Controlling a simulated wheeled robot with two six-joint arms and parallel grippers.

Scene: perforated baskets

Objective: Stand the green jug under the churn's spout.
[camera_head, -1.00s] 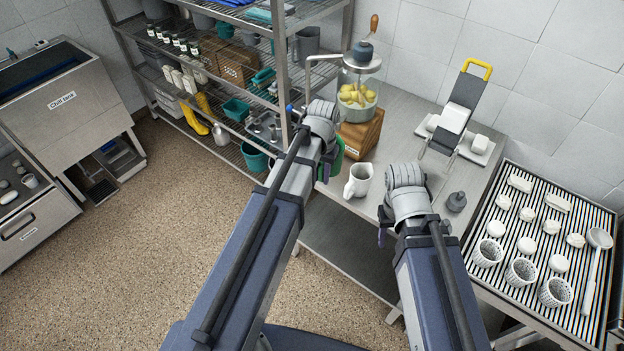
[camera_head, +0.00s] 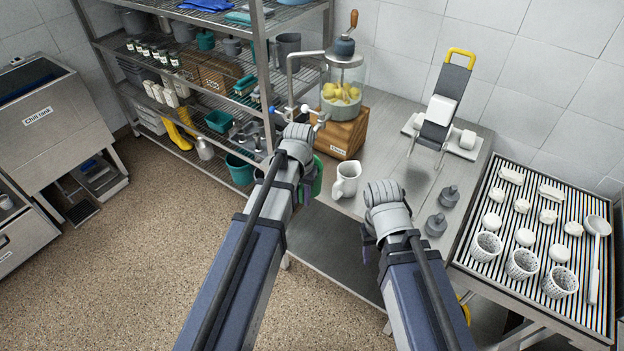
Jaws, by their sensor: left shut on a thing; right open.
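The churn (camera_head: 343,92) is a glass jar of yellow lumps with a wooden crank handle, on a wooden base (camera_head: 341,136) at the back left of the steel table. A small metal tap, seemingly its spout, shows at its left side, partly hidden by my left wrist. The green jug (camera_head: 318,174) is mostly hidden behind my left arm. My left gripper (camera_head: 304,190) is shut on it, left of the table's edge and below the churn. My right gripper (camera_head: 367,236) is open and empty near the table's front edge; its fingers are partly hidden.
A white jug (camera_head: 346,180) stands on the table, in front of the churn. Two grey stoppers (camera_head: 443,210) and a slicer-like stand (camera_head: 440,110) are to the right. A ribbed drainer (camera_head: 540,250) holds perforated baskets. Wire shelving (camera_head: 200,90) stands left of the churn.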

